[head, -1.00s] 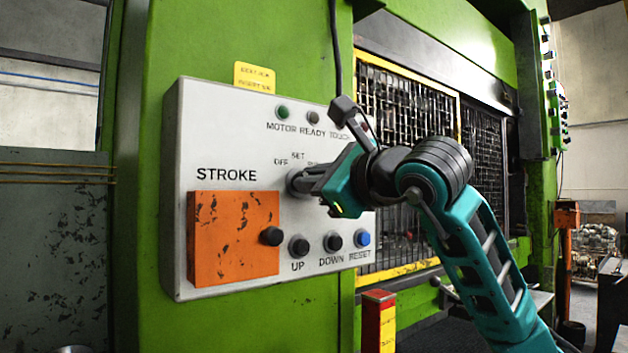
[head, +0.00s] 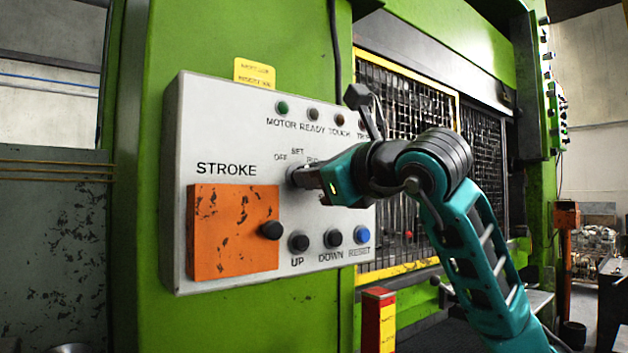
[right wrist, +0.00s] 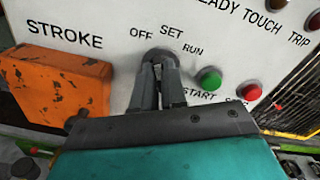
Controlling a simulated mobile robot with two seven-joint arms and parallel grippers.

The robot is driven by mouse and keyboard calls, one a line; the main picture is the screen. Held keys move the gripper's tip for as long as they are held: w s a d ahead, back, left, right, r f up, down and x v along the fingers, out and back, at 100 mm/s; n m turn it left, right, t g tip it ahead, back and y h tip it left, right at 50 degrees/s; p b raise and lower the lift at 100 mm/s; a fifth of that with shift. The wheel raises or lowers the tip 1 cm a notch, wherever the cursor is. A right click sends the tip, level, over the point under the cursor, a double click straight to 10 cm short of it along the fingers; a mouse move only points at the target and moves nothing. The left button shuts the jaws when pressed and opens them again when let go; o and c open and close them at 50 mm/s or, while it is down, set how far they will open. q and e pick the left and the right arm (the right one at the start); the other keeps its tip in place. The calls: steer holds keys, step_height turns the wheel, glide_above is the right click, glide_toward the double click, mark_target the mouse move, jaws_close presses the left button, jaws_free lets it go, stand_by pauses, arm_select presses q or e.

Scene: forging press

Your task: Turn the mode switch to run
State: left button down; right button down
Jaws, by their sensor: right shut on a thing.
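The mode switch (head: 296,174) is a dark round knob on the white control panel (head: 225,115), under the labels OFF, SET and RUN. It also shows in the right wrist view (right wrist: 163,56), just beyond my fingers. My right gripper (head: 303,177) is at the switch, its fingers shut on the knob; in the right wrist view the fingers (right wrist: 158,85) reach up to it close together. The gripper covers much of the knob, so I cannot tell which label it points to. My left gripper is not in view.
An orange STROKE box (head: 235,232) with a black knob (head: 271,230) stands out left of the switch. Below are the UP (head: 298,241), DOWN (head: 333,238) and blue RESET (head: 362,234) buttons. A green START button (right wrist: 209,79) is close right of my fingers.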

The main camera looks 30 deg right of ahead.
arm_select(q)
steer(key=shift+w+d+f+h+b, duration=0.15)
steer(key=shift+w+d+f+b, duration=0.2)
steer(key=shift+b, duration=0.5)
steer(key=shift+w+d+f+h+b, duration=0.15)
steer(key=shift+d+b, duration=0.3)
steer(key=shift+b, duration=0.35)
arm_select(e)
steer(key=shift+d+m, duration=0.2)
steer(key=shift+m, duration=7.2)
steer(key=c, duration=1.2)
jaws_free()
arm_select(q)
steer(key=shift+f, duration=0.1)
